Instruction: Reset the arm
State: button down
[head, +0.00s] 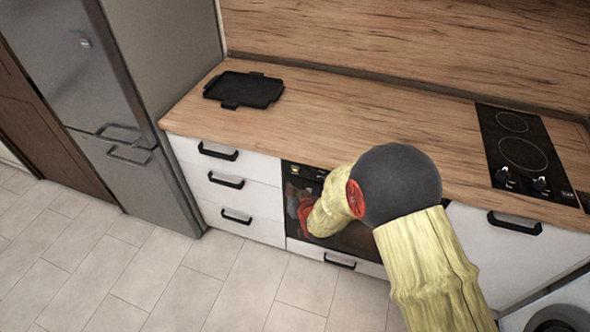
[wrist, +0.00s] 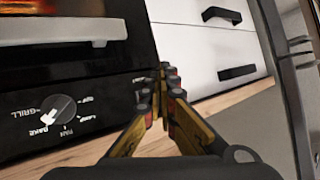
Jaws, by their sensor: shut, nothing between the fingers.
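My arm (head: 435,265) reaches forward in the head view, bent at a dark round joint, with its far end in front of the oven (head: 350,238). My gripper is hard to make out there, mostly hidden by the arm. In the wrist view my gripper (wrist: 164,92) shows from behind, its yellow and dark fingers together at the tips with nothing between them. Beyond it are the black oven front with a control knob (wrist: 58,109) and a metal handle (wrist: 62,31) at left, and white drawers (wrist: 200,55) at right. I cannot tell whether the fingers touch the front.
A black tray (head: 243,90) lies on the wooden countertop (head: 330,110). A cooktop (head: 521,153) is set in at the right. White drawers (head: 225,185) and a steel fridge (head: 125,60) stand to the left of the oven. The tiled floor (head: 180,285) at lower left is clear.

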jog(key=shift+s+a, duration=0.15)
jog(key=shift+s, duration=0.15)
jog(key=s+d+f+g+h, duration=0.1)
jog(key=s+d+f+g, duration=0.1)
jog(key=s+f+g, duration=0.4)
jog(key=s+d+n+h, duration=0.1)
jog(key=s+d, duration=0.2)
jog(key=s, duration=0.4)
jog(key=s+d+r, duration=0.4)
jog(key=s+r, duration=0.3)
jog(key=r, duration=0.4)
jog(key=s+d+r+m+h, duration=0.1)
jog(key=s+d+r, duration=0.4)
jog(key=r, duration=0.7)
jog(key=s+d+r, duration=0.5)
jog(key=s+r, duration=0.4)
jog(key=r, duration=0.3)
jog(key=shift+s+m+h, duration=0.35)
jog(key=shift+m+h, duration=0.05)
